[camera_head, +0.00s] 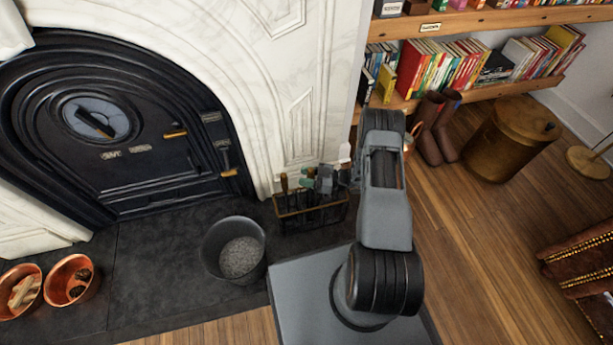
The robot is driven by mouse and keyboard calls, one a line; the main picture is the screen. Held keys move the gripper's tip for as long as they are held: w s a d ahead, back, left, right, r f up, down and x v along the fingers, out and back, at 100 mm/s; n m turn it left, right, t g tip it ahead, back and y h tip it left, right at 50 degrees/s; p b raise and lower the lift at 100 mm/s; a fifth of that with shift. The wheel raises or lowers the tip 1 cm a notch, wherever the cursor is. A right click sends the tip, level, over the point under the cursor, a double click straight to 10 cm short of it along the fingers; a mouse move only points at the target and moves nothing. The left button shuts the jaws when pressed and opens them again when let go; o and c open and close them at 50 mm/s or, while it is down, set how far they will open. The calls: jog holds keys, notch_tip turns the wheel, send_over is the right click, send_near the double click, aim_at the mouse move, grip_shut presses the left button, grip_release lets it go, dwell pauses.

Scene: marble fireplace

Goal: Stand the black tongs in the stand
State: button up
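The stand (289,226) is a low dark rack with a brass-coloured rail on the hearth, right of the bucket. Several dark upright tools are in it, one with a brown handle at its left end. My gripper (322,186) is over the stand's right half, small and partly covered by my arm. I cannot make out the black tongs for certain among the dark shapes under and around the gripper. Whether the fingers are open or shut on something does not show.
A dark bucket of grey ash (216,254) stands left of the stand. Copper bowls (70,281) lie at far left. The marble surround (335,60) rises behind the stand. Boots (430,145) and a brass bin (505,145) are at right.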

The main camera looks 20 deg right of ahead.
jog(key=shift+o, duration=1.3)
jog(key=shift+f, duration=0.1)
jog(key=p+v, duration=0.2)
jog(key=v, duration=1.1)
jog(key=shift+s+d+p, duration=0.15)
jog(key=shift+d+p, duration=0.15)
jog(key=shift+d, duration=0.05)
